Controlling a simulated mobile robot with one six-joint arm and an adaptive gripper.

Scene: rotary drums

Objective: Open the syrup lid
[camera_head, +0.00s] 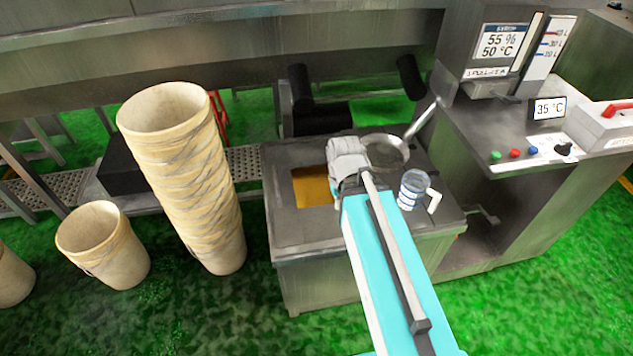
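A metal tank (312,268) stands in front of me at the centre. Its top has a rectangular opening with amber syrup (314,190) showing. I cannot clearly tell the lid from the grey top around this opening. My gripper (345,150) is above the tank top, just right of and behind the visible syrup. My arm comes in from the lower right and hides part of the tank top. The fingertips are hard to make out, so I cannot tell whether they are open, shut or touching anything.
A round metal pan or strainer (404,155) with a long handle lies right of my gripper. A control cabinet (540,185) is at the right. A tall stack of buckets (195,185) and a single bucket (105,250) stand left.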

